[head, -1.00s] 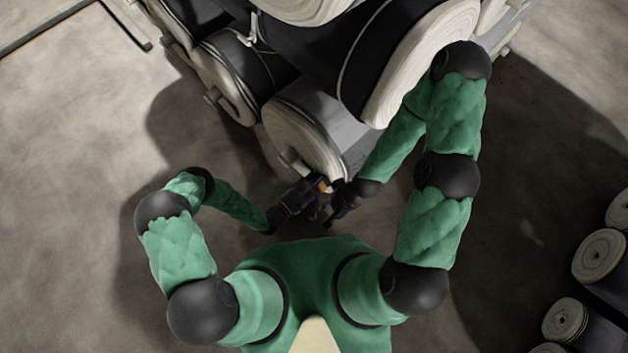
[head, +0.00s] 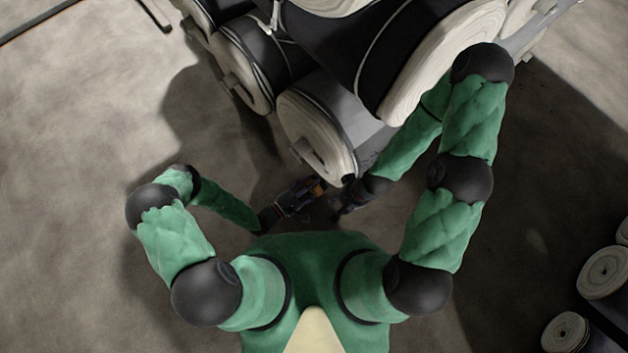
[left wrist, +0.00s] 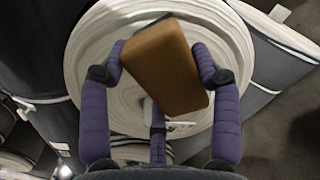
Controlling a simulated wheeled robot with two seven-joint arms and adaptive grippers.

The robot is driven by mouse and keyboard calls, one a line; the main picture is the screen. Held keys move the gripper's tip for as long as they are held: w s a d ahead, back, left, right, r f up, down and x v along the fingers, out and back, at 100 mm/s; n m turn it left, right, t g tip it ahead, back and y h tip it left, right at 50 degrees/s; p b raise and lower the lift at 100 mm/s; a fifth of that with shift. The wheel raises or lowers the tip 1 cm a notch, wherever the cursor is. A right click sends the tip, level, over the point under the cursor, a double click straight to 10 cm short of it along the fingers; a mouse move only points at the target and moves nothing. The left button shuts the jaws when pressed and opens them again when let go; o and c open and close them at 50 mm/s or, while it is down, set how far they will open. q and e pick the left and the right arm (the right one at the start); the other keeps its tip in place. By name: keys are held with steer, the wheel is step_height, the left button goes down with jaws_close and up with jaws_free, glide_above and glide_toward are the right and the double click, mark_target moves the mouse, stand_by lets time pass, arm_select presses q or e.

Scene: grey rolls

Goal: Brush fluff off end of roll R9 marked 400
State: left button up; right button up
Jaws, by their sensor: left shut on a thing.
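A large pale roll end (head: 312,140) with a grey roll body faces me in the head view. The same kind of pale, layered end (left wrist: 98,62) fills much of the left wrist view. I cannot read any number on it. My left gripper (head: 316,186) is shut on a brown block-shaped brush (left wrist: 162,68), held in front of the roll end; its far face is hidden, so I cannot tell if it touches. My right gripper (head: 340,212) is low beside the left one, dark and small; its finger opening is unclear.
Dark rolls with pale ends are stacked above and to the left, including a smaller one (head: 243,75). A big pale roll end (head: 445,58) overhangs near my right arm. More rolls (head: 604,270) stand at the right edge. The floor at left is clear.

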arm_select(q)
steer(key=shift+v, duration=1.5)
